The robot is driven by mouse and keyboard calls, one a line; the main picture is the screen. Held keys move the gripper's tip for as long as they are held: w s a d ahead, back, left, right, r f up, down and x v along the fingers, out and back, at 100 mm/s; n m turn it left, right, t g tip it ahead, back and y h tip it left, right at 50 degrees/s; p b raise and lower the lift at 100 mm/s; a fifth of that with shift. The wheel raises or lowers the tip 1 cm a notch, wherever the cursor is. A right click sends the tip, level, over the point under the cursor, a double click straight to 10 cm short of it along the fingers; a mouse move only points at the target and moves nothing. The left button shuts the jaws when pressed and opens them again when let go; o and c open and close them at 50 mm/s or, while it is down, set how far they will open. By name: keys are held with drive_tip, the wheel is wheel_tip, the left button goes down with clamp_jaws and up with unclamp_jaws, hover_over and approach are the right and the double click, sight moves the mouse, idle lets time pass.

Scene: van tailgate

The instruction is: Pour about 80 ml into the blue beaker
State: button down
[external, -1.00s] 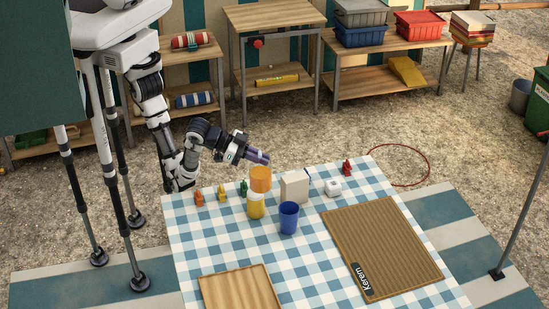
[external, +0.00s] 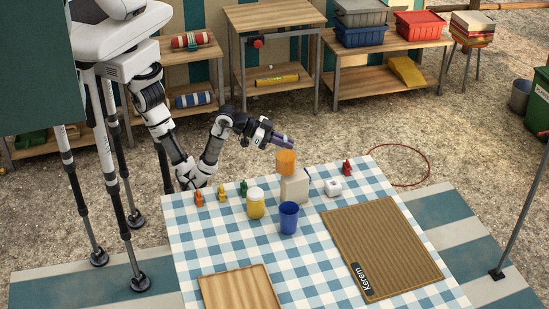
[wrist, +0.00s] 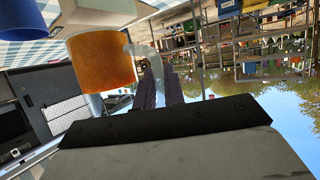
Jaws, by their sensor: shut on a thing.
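The blue beaker (external: 289,218) stands upright on the checked cloth, right of a yellow jar with a pale lid (external: 256,204). My gripper (external: 287,145) is shut on an orange cup (external: 286,163), held in the air behind and above the beaker, near a cream box. The cup looks about upright; its contents are not visible. In the wrist view the orange cup (wrist: 100,62) hangs by its pale handle at my gripper's fingers (wrist: 152,82). The blue beaker (wrist: 28,24) shows at the top left there, apart from the cup.
The cream box (external: 294,189) stands below the cup. A white block (external: 333,187) and a red figure (external: 347,167) are to its right. Orange (external: 199,200), yellow (external: 221,194) and green (external: 243,187) figures stand left. A ribbed brown mat (external: 385,245) and a wooden board (external: 238,290) lie in front.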

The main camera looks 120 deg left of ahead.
sight(286, 142)
drive_tip(key=shift+w+d+r+m+g+y+p, duration=0.2)
drive_tip(key=shift+d+r+m+p, duration=0.15)
drive_tip(key=shift+r+p, duration=0.3)
drive_tip(key=shift+w+d+r+m+g+y+p, duration=0.1)
drive_tip(key=shift+w+d+r+m+y+p, duration=0.1)
drive_tip(key=shift+d+r+m+p, duration=0.4)
drive_tip(key=shift+w+d+r+m+g+y+p, duration=0.3)
drive_tip(key=shift+w+r+m+y+p, duration=0.15)
drive_tip(key=shift+p, duration=0.45)
drive_tip(key=shift+w+d+f+m+y, duration=0.2)
drive_tip(key=shift+d+m+y, duration=0.1)
drive_tip(key=shift+d, duration=0.2)
drive_tip(key=shift+w+d+r+m+g+y+p, duration=0.2)
drive_tip(key=shift+w+d+r+m+p, duration=0.1)
drive_tip(key=shift+d+r+p, duration=0.2)
drive_tip(key=shift+w+d+r+m+g+y+p, duration=0.2)
drive_tip(key=shift+d+r+m+p, duration=0.15)
drive_tip(key=shift+r+p, duration=0.2)
drive_tip(key=shift+w+d+f+m+y, duration=0.2)
drive_tip(key=shift+d+f+m+y, duration=0.05)
drive_tip(key=shift+d, duration=0.05)
drive_tip(key=shift+w+d+m, duration=0.15)
drive_tip(key=shift+d+m, duration=0.1)
drive_tip(key=shift+m, duration=0.05)
drive_tip(key=shift+w+d+m+g+y, duration=0.15)
drive_tip(key=shift+d+m+g+y, duration=0.1)
drive_tip(key=shift+m+g+y, duration=0.25)
drive_tip(key=shift+w+d+f+m+y, duration=0.15)
drive_tip(key=shift+w+d+m+y, duration=0.3)
drive_tip(key=shift+d+m+y, duration=0.35)
